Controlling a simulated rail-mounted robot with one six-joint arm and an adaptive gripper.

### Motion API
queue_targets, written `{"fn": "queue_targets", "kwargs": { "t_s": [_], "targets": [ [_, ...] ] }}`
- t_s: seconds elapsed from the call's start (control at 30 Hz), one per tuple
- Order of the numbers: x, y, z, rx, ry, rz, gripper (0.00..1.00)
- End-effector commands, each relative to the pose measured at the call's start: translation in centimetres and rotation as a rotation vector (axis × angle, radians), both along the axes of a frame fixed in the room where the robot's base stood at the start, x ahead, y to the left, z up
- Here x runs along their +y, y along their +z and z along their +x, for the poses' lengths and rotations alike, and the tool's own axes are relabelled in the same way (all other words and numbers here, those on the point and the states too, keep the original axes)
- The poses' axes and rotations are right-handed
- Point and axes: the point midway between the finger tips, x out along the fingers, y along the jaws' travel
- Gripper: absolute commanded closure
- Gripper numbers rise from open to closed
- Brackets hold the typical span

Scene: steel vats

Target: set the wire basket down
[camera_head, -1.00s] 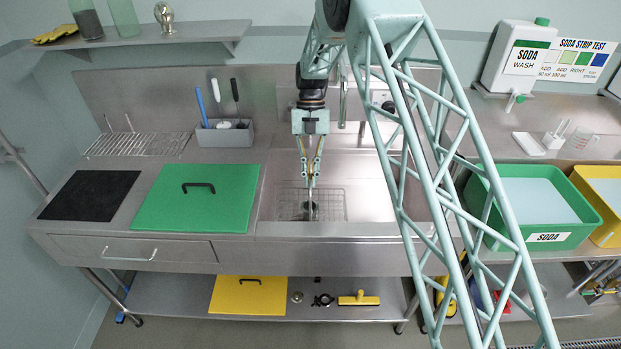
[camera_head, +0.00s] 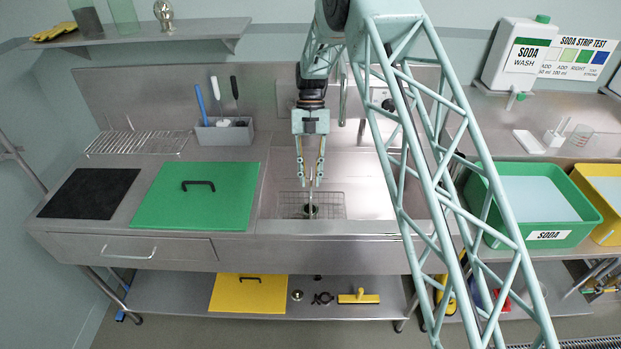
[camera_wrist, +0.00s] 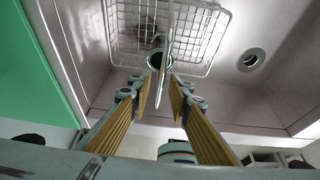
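The wire basket (camera_head: 335,205) is inside the sink at its left side and looks level, seemingly on the sink floor. It also shows in the wrist view (camera_wrist: 213,40), with its upright handle (camera_wrist: 163,30) rising towards me. A dark-mouthed, round metal thing (camera_wrist: 155,58) sits in the basket. My gripper (camera_head: 310,184) is above the basket, pointing down. In the wrist view my gripper (camera_wrist: 163,85) has its yellow-padded fingers apart, with a gap between the tips. The handle's top lies between the fingers, without a clear grip on it.
The sink's drain (camera_wrist: 250,60) is right of the basket. A green lid-like board (camera_head: 195,197) with a black handle lies left of the sink. A grey caddy (camera_head: 225,133) stands behind. The green SODA tub (camera_head: 550,235) is at the right. The sink floor right of the basket is clear.

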Motion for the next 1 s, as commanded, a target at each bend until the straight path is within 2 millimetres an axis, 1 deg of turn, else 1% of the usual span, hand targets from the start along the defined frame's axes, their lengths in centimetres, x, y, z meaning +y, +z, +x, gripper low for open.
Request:
{"fn": "queue_targets", "kwargs": {
  "t_s": [0.27,0.47,0.67,1.0],
  "targets": [
    [0.0,0.6,0.0,-0.001,0.000,0.000,0.82],
    [0.0,2.2,0.5,-0.002,0.000,0.001,0.82],
    [0.1,4.6,1.5,-0.003,0.000,0.001,0.82],
    [0.1,9.2,3.4,-0.002,0.000,0.001,0.82]
  ]
}}
